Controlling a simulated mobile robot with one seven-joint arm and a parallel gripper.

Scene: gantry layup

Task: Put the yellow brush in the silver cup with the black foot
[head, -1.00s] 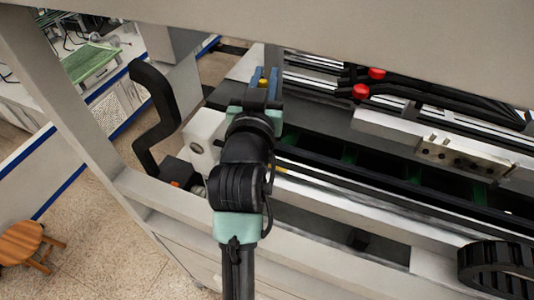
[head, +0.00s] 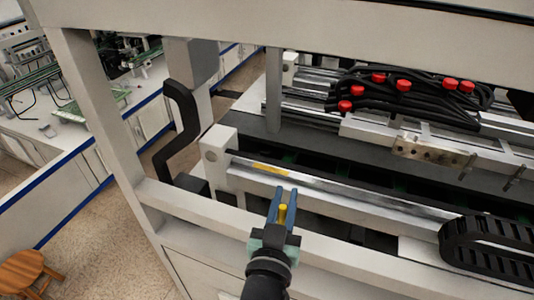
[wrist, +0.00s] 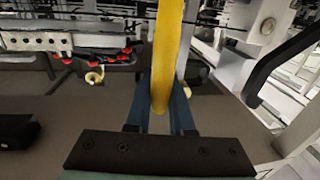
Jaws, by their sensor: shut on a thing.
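My gripper (head: 283,205) has blue fingers and is shut on the yellow brush (head: 283,214), above the front rail of the machine. In the wrist view the yellow brush (wrist: 168,55) stands long and upright in the picture between the blue fingers (wrist: 160,105); its lower end is close to the dark gripper plate. I cannot make out a silver cup with a black foot in either view.
A white frame post (head: 110,130) and a black bent handle (head: 180,125) stand at left. A black cable chain (head: 490,245) lies at right. Red-capped black cables (head: 404,85) lie behind. A wooden stool (head: 22,270) stands on the floor.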

